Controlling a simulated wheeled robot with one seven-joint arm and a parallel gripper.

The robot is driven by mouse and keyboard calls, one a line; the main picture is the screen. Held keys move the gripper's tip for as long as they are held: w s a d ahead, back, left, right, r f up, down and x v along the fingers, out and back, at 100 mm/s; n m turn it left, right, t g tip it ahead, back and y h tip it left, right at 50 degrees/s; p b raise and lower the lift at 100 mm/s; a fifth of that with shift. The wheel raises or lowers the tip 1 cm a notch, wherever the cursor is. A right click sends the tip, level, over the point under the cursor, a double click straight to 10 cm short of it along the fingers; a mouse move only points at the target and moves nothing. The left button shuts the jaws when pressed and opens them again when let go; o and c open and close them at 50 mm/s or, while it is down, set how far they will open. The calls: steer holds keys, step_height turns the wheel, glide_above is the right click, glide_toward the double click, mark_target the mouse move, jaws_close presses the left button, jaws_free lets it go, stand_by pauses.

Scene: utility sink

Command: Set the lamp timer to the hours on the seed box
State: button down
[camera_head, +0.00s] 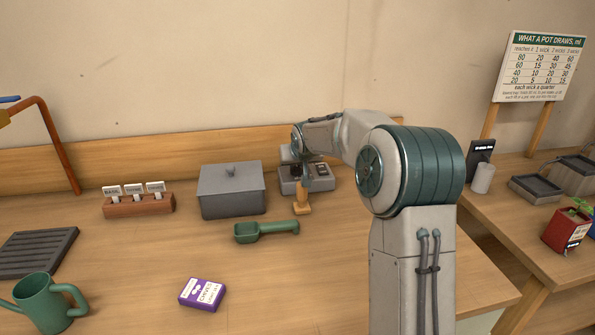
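A purple and white box with printing (202,294), which looks like the seed box, lies on the front of the bench. Its print is too small to read for hours. A grey device with dark panels (290,187), probably the lamp timer, stands at the back of the bench near the wall. My arm reaches over from the right, and my gripper (318,174) is at this device, partly covering it. I cannot tell whether the gripper touches it or whether its fingers are open. The device's setting cannot be read.
A small wooden tool (302,197) stands just before the device. A green scoop (265,231), a lidded grey box (232,192), a label rack (139,206), a green watering can (47,303) and a dark slatted tray (35,252) are on the bench. A chart (540,68) stands at right.

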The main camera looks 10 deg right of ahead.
steer(key=shift+b, duration=0.3)
stand_by(0.4)
steer(key=c, duration=1.4)
jaws_free()
steer(key=shift+a+p+v, duration=0.2)
steer(key=shift+p+v, duration=0.1)
steer(key=shift+v, duration=6.6)
